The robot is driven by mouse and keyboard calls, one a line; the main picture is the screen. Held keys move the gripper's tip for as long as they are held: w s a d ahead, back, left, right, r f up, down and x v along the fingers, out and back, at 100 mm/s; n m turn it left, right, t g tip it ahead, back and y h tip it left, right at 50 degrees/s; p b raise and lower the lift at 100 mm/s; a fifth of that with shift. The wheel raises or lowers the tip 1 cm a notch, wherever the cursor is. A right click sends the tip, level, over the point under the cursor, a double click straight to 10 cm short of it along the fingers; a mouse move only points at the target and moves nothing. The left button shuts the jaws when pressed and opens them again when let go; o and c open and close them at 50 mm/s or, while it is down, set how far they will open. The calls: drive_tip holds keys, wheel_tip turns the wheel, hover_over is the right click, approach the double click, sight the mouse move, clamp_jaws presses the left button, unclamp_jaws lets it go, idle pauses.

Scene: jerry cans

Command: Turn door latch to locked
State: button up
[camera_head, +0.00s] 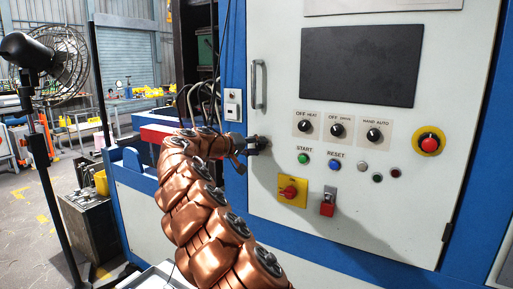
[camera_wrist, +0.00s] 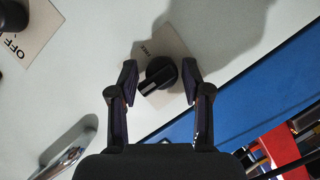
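The door latch is a round black knob (camera_wrist: 159,74) with a raised grip bar, on a beige label plate (camera_wrist: 158,42) on the white cabinet door. The plate's lettering is too small to read surely. My gripper (camera_wrist: 160,78) is open, with one finger on each side of the knob and a narrow gap showing on both sides. In the head view, my gripper (camera_head: 252,146) is at the left edge of the door, and the latch is mostly hidden by it.
The white door (camera_head: 400,215) carries a dark screen (camera_head: 362,66), a bar handle (camera_head: 259,84), several selector knobs and buttons, a red emergency stop (camera_head: 429,143) and a red padlock-like switch (camera_head: 327,204). A fan (camera_head: 62,62) stands at the far left.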

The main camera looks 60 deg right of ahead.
drive_tip(key=shift+f, duration=0.2)
drive_tip(key=c, duration=0.6)
drive_tip(key=shift+o, duration=0.2)
drive_tip(key=shift+f+n, duration=0.2)
drive_tip(key=shift+n, duration=0.1)
drive_tip(key=o, duration=0.9)
drive_tip(key=shift+w, duration=0.15)
drive_tip(key=shift+o, duration=0.4)
drive_tip(key=shift+r, duration=0.1)
drive_tip(key=shift+r, duration=0.15)
drive_tip(key=shift+a, duration=0.1)
drive_tip(key=v, duration=1.1)
drive_tip(key=shift+a, duration=0.4)
drive_tip(key=shift+w, duration=0.15)
